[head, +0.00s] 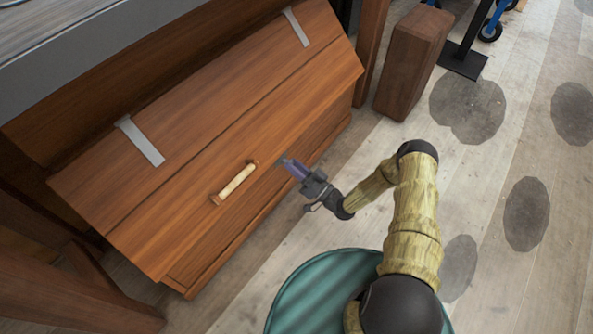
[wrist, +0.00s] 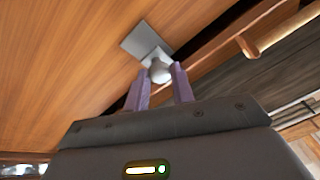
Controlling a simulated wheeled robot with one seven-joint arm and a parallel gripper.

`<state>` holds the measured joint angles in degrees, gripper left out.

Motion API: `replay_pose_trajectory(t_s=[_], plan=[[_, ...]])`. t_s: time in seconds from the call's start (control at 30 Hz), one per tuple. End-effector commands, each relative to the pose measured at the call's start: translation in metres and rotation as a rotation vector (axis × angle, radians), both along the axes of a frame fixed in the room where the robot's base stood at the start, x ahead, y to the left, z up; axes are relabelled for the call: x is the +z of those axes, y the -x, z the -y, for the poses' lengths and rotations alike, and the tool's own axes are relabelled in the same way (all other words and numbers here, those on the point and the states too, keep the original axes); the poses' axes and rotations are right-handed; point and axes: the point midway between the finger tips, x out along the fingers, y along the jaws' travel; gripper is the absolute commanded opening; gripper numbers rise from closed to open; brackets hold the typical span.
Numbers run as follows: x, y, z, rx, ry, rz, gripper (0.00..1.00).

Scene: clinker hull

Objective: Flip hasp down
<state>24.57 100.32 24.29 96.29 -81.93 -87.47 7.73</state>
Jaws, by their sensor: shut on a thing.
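The hasp (wrist: 146,37) is a grey metal plate with a pale rounded knob on a wooden face of the chest, seen in the wrist view. My gripper (wrist: 162,75) has its two purple fingers shut on the knob. In the head view my gripper (head: 286,163) reaches the front of the wooden chest (head: 215,120), right of its pale bar handle (head: 236,183). The hasp cannot be made out clearly in the head view, and my fingers partly cover the knob in the wrist view.
Two grey strap hinges (head: 140,141) lie across the chest's top. A brown wooden block (head: 412,65) stands beyond the chest's right end. A dark beam frame (head: 75,285) is at the lower left. The plank floor (head: 490,150) to the right is mostly clear.

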Motion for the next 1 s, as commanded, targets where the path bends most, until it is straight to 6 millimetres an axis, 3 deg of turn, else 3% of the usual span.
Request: replay_pose_trajectory(t_s=[0.4,0.43,0.53,1.0], plan=[[-0.001,0.002,-0.004,0.01,-0.007,0.003,0.02],[-0.001,0.002,-0.004,0.01,-0.007,0.003,0.26],[-0.001,0.002,-0.004,0.008,-0.007,0.003,0.45],[-0.005,0.007,0.009,0.002,-0.006,0.004,0.45]])
